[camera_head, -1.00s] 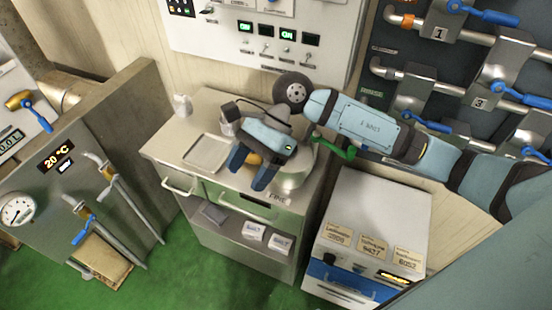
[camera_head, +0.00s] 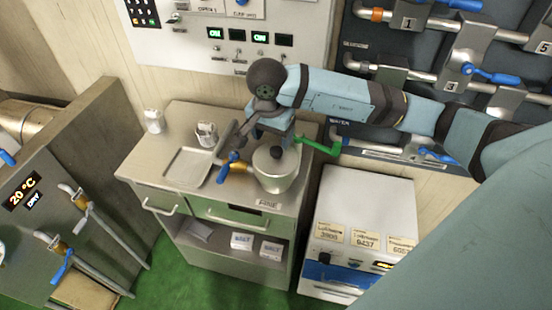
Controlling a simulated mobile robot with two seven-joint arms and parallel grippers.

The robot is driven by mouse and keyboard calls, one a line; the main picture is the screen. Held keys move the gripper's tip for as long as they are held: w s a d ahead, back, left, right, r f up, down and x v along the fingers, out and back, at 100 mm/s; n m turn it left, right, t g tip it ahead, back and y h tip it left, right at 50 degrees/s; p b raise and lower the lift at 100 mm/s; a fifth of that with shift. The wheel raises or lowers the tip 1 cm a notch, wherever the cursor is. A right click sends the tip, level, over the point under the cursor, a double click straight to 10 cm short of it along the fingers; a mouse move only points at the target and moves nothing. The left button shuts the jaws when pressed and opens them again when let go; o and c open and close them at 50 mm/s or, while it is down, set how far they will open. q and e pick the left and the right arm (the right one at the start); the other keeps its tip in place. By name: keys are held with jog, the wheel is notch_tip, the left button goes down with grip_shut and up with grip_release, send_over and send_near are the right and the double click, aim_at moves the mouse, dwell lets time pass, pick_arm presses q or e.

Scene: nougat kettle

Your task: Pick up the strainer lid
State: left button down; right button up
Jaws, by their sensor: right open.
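A metal kettle (camera_head: 278,184) stands on the right part of the cabinet top. A grey round lid (camera_head: 264,162) seems to cover it, partly hidden by my right gripper; I cannot make out strainer holes. A dark round shape at its middle may be a knob or a fingertip. An orange and blue tap (camera_head: 237,167) sticks out from the kettle's left side. My right gripper (camera_head: 248,151) is open above the kettle, its fingers spread sideways. I see nothing held in it, and contact with the lid cannot be told. My left gripper is not in view.
A shallow square tray (camera_head: 187,167) lies left of the kettle. A small metal cup (camera_head: 206,135) and a white container (camera_head: 153,121) stand behind it. A green handle (camera_head: 325,147) is close right of the kettle. A control panel is on the wall behind.

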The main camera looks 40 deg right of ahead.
aim_at(276, 150)
jog(key=shift+w+d+f+p, duration=0.1)
jog(key=shift+d+f+p, duration=0.1)
jog(key=shift+f, duration=0.7)
jog(key=shift+s+d+f+p, duration=0.1)
jog(key=shift+d+f+p, duration=0.1)
jog(key=shift+f, duration=0.7)
jog(key=shift+w+d+f+p, duration=0.1)
jog(key=shift+d+f+p, duration=0.1)
jog(key=shift+f, duration=0.7)
jog(key=c, duration=1.1)
jog(key=shift+r, duration=0.1)
